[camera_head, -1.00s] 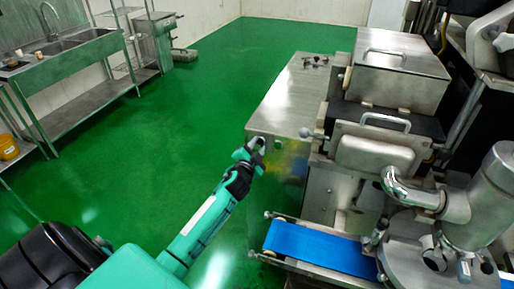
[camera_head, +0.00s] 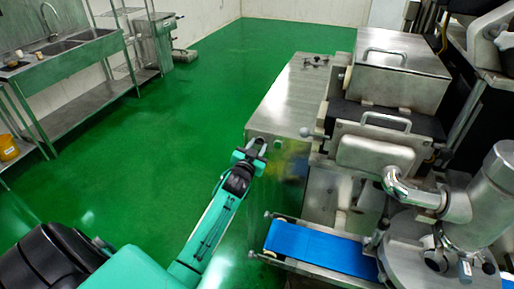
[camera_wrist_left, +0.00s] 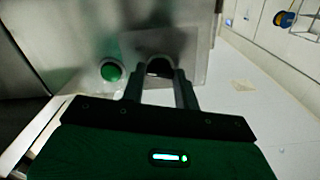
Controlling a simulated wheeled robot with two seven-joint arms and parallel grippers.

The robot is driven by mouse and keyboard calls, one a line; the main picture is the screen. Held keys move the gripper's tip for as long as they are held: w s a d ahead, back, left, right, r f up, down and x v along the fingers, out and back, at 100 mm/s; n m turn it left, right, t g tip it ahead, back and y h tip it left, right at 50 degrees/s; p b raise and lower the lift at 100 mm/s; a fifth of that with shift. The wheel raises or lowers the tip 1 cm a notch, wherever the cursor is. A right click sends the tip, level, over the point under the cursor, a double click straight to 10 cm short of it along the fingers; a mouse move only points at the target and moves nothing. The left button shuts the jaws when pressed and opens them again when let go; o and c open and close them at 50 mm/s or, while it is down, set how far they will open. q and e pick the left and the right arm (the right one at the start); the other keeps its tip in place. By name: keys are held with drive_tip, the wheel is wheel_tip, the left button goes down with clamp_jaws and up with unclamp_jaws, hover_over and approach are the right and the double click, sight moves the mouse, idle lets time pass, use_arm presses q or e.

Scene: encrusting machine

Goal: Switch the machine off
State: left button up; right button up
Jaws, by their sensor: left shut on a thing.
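The steel encrusting machine (camera_head: 345,150) fills the right of the head view. My left gripper (camera_head: 254,148) is at the near left corner of its steel cabinet (camera_head: 290,95). In the left wrist view the gripper (camera_wrist_left: 160,85) points at the cabinet's panel (camera_wrist_left: 150,30). Its two fingers are on either side of a dark knob (camera_wrist_left: 159,66) and shut on it; the fingers partly hide the knob. A round green button (camera_wrist_left: 112,71) is on the panel just left of the fingers, untouched. My right gripper is not in view.
A blue conveyor belt (camera_head: 320,248) juts from the machine to the right of my left forearm. A steel sink table (camera_head: 75,55) stands at the far left, with a yellow bucket (camera_head: 8,148) below. Green floor (camera_head: 160,130) between them is clear.

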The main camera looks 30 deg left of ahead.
use_arm(q)
drive_tip(key=n, duration=0.3)
drive_tip(key=shift+n, duration=0.4)
drive_tip(key=n, duration=0.3)
drive_tip(key=shift+n+p, duration=0.3)
drive_tip(key=shift+p, duration=0.1)
drive_tip(key=n, duration=0.3)
drive_tip(key=shift+n, duration=0.3)
drive_tip(key=o, duration=1)
drive_tip(key=shift+s, duration=0.1)
